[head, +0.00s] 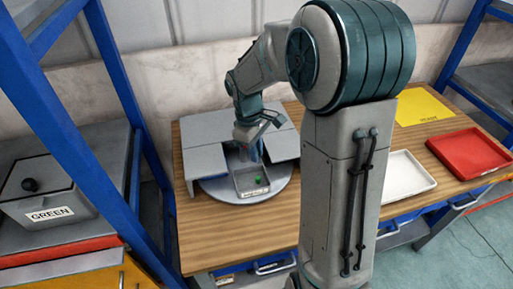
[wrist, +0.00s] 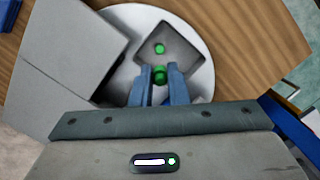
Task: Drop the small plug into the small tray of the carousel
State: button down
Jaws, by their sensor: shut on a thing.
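The carousel is a pale round turntable (head: 218,192) on the wooden table, partly under grey covers (head: 204,160). Its small grey tray (head: 246,188) lies in the gap between the covers, with a pale label on its front. A green piece (wrist: 159,48) lies on the tray floor; a green spot also shows there in the head view (head: 257,180). My gripper (wrist: 160,78) is shut on a small green plug (wrist: 160,73), over the near part of the tray in the wrist view. The plug's lower end and its height above the tray are unclear.
A white tray (head: 408,177), a red tray (head: 470,153) and a yellow sheet (head: 422,108) lie on the table's right side. A grey box labelled GREEN (head: 50,195) stands on the left shelf. Blue rack posts (head: 60,115) rise at left. The covers flank the small tray closely.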

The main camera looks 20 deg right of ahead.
jog(key=c, duration=1.3)
grip_release()
jog(key=shift+c, duration=0.2)
notch_tip(320, 180, up, 14)
jog(key=w+a, duration=0.1)
jog(key=shift+w+a+f+b, duration=0.2)
jog(key=shift+a+f+b, duration=0.05)
jog(key=shift+b, duration=0.1)
jog(key=s+d+f+m+t, duration=0.1)
jog(key=s+m, duration=0.3)
jog(key=s, duration=0.5)
jog(key=s+f+m+t+y, duration=0.1)
jog(key=s+f+m+t, duration=0.2)
jog(key=s, duration=0.6)
jog(key=shift+s+d+f+m, duration=0.4)
jog(key=shift+f+m, duration=0.3)
jog(key=shift+m, duration=0.3)
